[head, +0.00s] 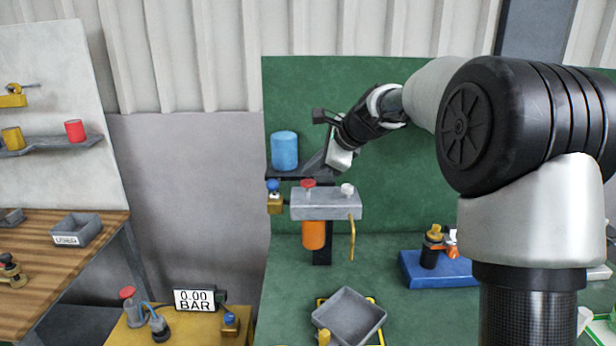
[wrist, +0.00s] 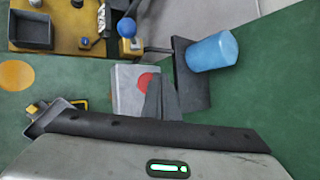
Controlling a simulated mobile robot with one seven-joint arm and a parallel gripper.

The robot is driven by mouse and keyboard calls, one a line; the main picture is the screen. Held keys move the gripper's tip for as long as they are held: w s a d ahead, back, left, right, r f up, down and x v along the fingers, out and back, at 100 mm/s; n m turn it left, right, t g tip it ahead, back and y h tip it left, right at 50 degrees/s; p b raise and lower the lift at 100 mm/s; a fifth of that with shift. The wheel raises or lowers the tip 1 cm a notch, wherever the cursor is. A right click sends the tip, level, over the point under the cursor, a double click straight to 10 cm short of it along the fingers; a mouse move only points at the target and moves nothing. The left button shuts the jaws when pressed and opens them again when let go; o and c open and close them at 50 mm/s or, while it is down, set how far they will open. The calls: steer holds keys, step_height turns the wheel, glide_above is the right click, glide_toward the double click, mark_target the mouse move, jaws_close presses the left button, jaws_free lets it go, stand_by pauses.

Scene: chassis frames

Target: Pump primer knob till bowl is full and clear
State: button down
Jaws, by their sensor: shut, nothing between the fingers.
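A grey filter head (head: 325,204) is mounted in front of the green panel, with a red knob (head: 308,184) and a white knob (head: 347,188) on top. I cannot tell which is the primer knob. An orange bowl (head: 314,236) hangs below the head; whether it is full or clear cannot be told. My gripper (head: 314,170) is shut and empty, pointing down just above the filter head by the red knob. In the wrist view the fingers (wrist: 162,100) partly cover the red knob (wrist: 146,80); contact cannot be told. The white knob is not visible there.
A blue cylinder (head: 284,150) stands on a dark shelf close left of my gripper. A blue-knobbed brass valve (head: 274,200) sits left of the head, and a brass tube (head: 352,236) hangs at its right. A grey tray (head: 350,318) lies below on the green bench.

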mark_target(312, 184)
steer(key=shift+r, duration=0.3)
step_height(312, 184, up, 5)
steer(key=p, duration=0.5)
steer(key=shift+f, duration=0.1)
stand_by(0.4)
steer(key=shift+s, duration=0.3)
steer(key=s+d+r+n+h, duration=0.1)
steer(key=s+d+n, duration=0.15)
steer(key=s, duration=0.45)
steer(key=s+d+r+n+h, duration=0.1)
steer(key=s+d+n, duration=0.1)
steer(key=s+n, duration=0.35)
steer(key=s+d+r+n+h, duration=0.1)
steer(key=s+d+n+h, duration=0.1)
steer(key=s, duration=0.7)
steer(key=s+d+f+n, duration=0.2)
steer(key=s+n, duration=0.1)
steer(key=s, duration=0.3)
steer(key=s+d+f+n+h, duration=0.1)
steer(key=s+d+f+n, duration=0.1)
steer(key=s, duration=0.4)
steer(key=s+d+f+n+g+h, duration=0.1)
steer(key=s+d+f+n, duration=0.1)
steer(key=s, duration=0.4)
steer(key=shift+s+d+f+n, duration=0.25)
steer(key=shift+f+n, duration=0.1)
steer(key=shift+n, duration=0.45)
